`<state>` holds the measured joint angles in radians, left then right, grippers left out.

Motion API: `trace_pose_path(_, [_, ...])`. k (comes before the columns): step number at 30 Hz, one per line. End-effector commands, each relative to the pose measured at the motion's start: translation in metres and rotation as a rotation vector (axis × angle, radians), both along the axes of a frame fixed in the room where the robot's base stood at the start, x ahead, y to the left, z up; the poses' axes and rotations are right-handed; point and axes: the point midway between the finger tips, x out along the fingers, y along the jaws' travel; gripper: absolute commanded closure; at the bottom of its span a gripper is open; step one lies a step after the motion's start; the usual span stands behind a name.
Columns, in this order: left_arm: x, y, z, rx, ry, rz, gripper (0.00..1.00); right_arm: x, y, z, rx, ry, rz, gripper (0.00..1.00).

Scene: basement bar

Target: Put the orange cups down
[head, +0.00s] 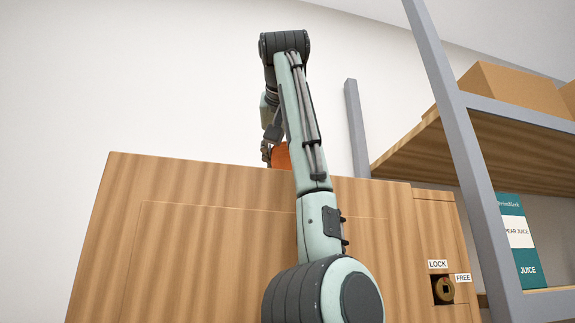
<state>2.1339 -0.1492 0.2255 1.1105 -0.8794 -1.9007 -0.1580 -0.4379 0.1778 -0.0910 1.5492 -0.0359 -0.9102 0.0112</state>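One orange cup (281,155) shows at the top edge of the wooden cabinet, partly hidden behind my arm. The arm rises from the bottom, just right of the middle, so I take it as my right one. It bends at the top and comes down behind its own links. Its gripper (266,150) is right beside the cup's left side. The fingers are small and partly covered, so I cannot tell whether they grip the cup. My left gripper is not in view. No other orange cup is visible.
The wooden cabinet (160,240) fills the lower middle, with a LOCK/FREE knob (443,289) at right. A grey-framed shelf (465,150) stands at right with cardboard boxes (515,90) and a pear juice carton (519,240). The cabinet's top surface is hidden from this low view.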

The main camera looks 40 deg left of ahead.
Motion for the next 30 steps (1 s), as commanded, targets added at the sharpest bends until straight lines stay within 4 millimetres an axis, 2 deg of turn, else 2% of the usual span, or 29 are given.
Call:
trace_pose_path(16, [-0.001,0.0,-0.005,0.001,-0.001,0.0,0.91,0.001,0.001,0.001,0.001,0.004,-0.002,0.6])
trace_pose_path(17, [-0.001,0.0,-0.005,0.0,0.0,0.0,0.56,0.003,0.001,0.004,0.002,-0.002,-0.002,0.6])
trace_pose_path(18, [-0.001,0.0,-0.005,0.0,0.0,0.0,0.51,0.006,0.002,0.006,0.003,-0.008,-0.003,0.6])
trace_pose_path(23, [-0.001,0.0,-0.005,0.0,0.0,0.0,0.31,0.007,0.002,0.006,0.004,-0.011,-0.003,0.6])
trace_pose_path(30, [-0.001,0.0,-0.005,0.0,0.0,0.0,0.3,0.003,0.001,0.004,0.002,-0.003,-0.004,0.6])
